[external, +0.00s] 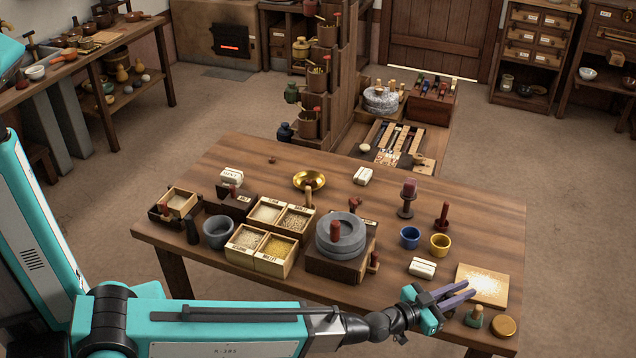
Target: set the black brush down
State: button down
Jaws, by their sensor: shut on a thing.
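My gripper (472,290) is at the right end of the wooden table (455,215), its two purple-grey fingers pointing right. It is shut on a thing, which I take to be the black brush. The brush itself is small and mostly hidden by the fingers, so I cannot make out its shape or tilt. The fingertips are by the near left edge of a pale square board (498,281) strewn with light grains. I cannot tell whether the held thing touches the table or board.
A green knobbed piece (474,317) and a round wooden lid (503,326) are close to the gripper. A white labelled block (422,268), a yellow cup (440,245) and a blue cup (410,237) stand behind it. A stone quern (341,240) and grain boxes (262,250) fill the middle.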

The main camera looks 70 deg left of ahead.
aim_at(444, 299)
jog(key=shift+f, duration=0.25)
jog(key=c, duration=1.7)
grip_release()
jog(key=shift+r, duration=0.1)
jog(key=shift+o, duration=0.2)
jog(key=shift+s+a+b, duration=0.1)
jog(key=shift+s+b, duration=0.45)
jog(key=shift+s, duration=2)
jog(key=shift+s+r+p, duration=0.15)
jog(key=shift+s+p, duration=0.05)
jog(key=shift+p, duration=0.35)
jog(key=shift+s+p, duration=0.1)
jog(key=shift+p, duration=0.2)
jog(key=s+p, duration=0.1)
jog(key=p, duration=0.2)
